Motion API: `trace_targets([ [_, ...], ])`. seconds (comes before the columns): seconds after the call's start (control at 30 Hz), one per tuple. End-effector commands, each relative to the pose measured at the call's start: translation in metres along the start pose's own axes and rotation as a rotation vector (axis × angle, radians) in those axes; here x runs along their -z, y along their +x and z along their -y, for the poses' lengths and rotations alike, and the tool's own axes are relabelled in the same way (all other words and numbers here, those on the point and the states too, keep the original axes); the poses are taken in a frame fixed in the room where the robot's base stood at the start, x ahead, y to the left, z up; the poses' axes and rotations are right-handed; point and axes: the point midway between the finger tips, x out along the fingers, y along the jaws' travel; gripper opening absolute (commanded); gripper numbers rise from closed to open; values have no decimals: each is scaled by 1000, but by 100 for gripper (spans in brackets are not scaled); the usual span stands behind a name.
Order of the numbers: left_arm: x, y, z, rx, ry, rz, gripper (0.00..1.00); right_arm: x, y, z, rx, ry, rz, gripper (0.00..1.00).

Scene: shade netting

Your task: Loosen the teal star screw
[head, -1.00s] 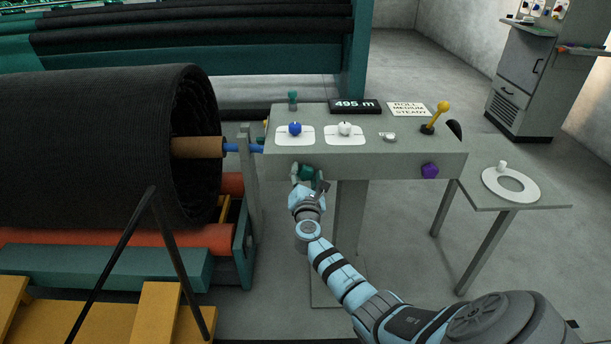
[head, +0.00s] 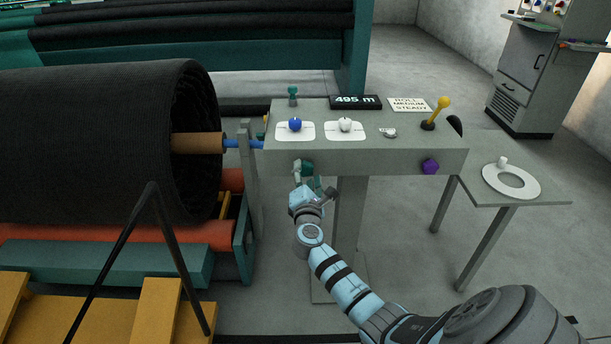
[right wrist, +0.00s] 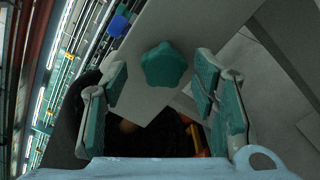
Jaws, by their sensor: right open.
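The teal star screw (right wrist: 164,65) sits on the grey face of the control console, lobed and fully visible in the right wrist view. In the head view the screw (head: 308,168) shows partly, on the console's front face below the blue knob, with my gripper in front of it. My right gripper (head: 309,178) is open just in front of the screw. In the right wrist view the two teal-padded fingers (right wrist: 160,82) stand apart, one to each side of the screw, with visible gaps. Whether the fingertips reach past it is unclear. My left gripper is out of view.
The console (head: 390,160) also carries a blue knob (head: 295,125), a white knob (head: 345,125), a yellow-topped lever (head: 440,107) and a purple star knob (head: 430,167). A black netting roll (head: 90,140) lies close on the left. A small side table (head: 525,205) stands right.

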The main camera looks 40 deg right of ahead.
Motion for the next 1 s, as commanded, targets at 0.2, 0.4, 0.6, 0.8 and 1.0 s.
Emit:
trace_targets([
  [0.2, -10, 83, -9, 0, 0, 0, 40, 11, 0, 15, -6, 898, -1, 53],
  [0.4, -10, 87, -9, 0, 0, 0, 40, 4, 0, 5, 1, 1158, -1, 53],
  [0.6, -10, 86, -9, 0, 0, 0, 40, 3, 1, 4, 0, 1153, 0, 53],
  [0.8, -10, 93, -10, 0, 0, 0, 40, 4, 15, 5, -1, 1151, -1, 53],
  [1.0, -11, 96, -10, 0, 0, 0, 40, 3, 26, 5, 0, 1149, 0, 53],
])
